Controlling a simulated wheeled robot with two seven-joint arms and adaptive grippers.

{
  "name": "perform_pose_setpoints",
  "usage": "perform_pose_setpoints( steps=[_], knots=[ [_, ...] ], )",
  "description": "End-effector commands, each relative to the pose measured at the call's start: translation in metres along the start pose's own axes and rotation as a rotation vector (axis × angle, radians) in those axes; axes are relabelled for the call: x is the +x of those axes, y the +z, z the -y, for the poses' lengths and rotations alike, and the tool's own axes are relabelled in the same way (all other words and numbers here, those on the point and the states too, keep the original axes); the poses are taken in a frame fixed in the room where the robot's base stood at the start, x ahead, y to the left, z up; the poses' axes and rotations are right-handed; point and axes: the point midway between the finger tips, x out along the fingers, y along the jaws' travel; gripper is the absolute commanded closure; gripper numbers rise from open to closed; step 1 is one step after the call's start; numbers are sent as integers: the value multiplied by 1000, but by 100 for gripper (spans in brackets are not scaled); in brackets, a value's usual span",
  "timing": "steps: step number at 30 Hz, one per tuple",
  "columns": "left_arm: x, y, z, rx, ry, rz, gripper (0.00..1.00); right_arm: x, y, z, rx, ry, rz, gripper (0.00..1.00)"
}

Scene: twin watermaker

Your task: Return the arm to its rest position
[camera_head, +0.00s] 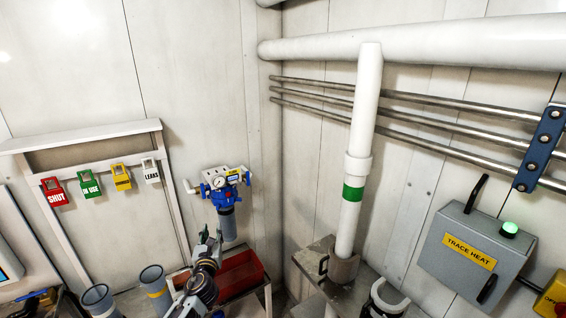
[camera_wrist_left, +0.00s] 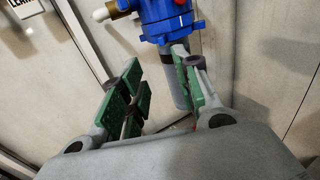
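My left gripper (camera_head: 208,238) is at the lower middle of the head view, its arm reaching up from the bottom edge. In the left wrist view its two green-padded fingers (camera_wrist_left: 160,88) stand apart with nothing held between them. Beyond the fingers is a blue filter unit (camera_head: 222,187) with a gauge, fixed to the wall; its blue body (camera_wrist_left: 172,22) is at the top of the left wrist view. Its grey bowl (camera_head: 228,225) hangs below, partly hidden by one finger in the left wrist view. I cannot tell the exact distance to it. My right gripper is not in view.
A red tray (camera_head: 238,272) and two grey cylinders (camera_head: 155,285) are near the arm. Coloured tags (camera_head: 90,185) hang on a wall rack at left. A white standpipe (camera_head: 360,150), pipes and a grey trace heat box (camera_head: 475,250) are at right.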

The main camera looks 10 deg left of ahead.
Motion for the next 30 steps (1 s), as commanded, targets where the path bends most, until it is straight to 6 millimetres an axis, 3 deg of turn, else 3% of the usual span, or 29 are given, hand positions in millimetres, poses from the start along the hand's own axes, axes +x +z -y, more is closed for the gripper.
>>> perform_pose_setpoints(
  steps=[5, 14, 23, 30],
  knots=[
    [-3, -43, -3, -95, 2, -76, 68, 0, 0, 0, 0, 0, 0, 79],
    [-28, -170, -14, -420, 57, -299, 68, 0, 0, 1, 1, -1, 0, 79],
    [-82, -297, -29, -773, 201, -511, 68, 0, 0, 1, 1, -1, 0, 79],
    [-143, -389, -42, -1046, 377, -647, 68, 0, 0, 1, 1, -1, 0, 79]
  ],
)
